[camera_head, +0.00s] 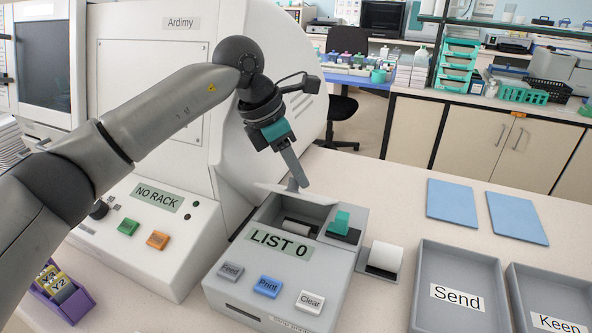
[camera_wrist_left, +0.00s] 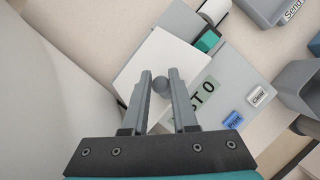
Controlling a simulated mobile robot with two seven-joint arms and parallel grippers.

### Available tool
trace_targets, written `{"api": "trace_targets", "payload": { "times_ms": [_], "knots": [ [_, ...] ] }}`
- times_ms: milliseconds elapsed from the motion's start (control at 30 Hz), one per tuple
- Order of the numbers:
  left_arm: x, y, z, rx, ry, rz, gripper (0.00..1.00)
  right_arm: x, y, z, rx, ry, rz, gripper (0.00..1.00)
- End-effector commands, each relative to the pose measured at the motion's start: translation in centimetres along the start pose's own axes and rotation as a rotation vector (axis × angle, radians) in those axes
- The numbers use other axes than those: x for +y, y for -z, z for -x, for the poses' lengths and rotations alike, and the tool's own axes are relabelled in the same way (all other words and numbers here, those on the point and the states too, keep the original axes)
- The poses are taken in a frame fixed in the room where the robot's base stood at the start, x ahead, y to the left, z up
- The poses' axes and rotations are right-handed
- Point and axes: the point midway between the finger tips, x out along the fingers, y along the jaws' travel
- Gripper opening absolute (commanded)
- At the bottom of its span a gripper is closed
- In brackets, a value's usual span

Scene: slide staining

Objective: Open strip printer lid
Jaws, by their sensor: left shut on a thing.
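The strip printer (camera_head: 250,266) is a grey box with a "LIST 0" display and Feed, Print and Clear buttons. Its pale lid (camera_head: 275,190) is raised at the back, seen nearly edge-on, and the compartment below is exposed. My right gripper is in neither view.
A white paper roll (camera_head: 385,257) stands right of the printer. The Send tray (camera_head: 420,290) and Keep tray (camera_head: 516,300) are farther right, with two blue mats (camera_head: 452,203) behind. A large white machine (camera_head: 150,80) stands close behind the printer. A purple rack (camera_head: 72,308) is at front left.

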Motion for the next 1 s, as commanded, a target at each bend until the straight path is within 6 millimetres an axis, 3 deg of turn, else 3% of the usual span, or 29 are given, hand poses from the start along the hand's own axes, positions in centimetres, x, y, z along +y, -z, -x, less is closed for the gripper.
{"api": "trace_targets", "payload": {
  "times_ms": [167, 200, 467, 867, 1000],
  "knots": [
    [0.7, 0.9, -0.4, 0.018, -0.014, 0.016, 0.0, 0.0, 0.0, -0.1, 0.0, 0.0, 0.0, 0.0],
    [0.7, 0.9, -0.4, 0.019, -0.014, 0.016, 0.3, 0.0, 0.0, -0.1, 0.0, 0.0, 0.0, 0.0],
    [0.7, 0.8, -0.3, 0.018, -0.015, 0.014, 0.58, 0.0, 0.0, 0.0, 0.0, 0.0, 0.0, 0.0],
    [0.5, 0.5, 0.0, 0.013, -0.012, 0.008, 0.58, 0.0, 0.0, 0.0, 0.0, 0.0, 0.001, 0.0],
    [0.5, -0.2, 1.3, 0.009, -0.014, 0.007, 0.58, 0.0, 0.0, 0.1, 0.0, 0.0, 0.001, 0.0]
  ]
}}
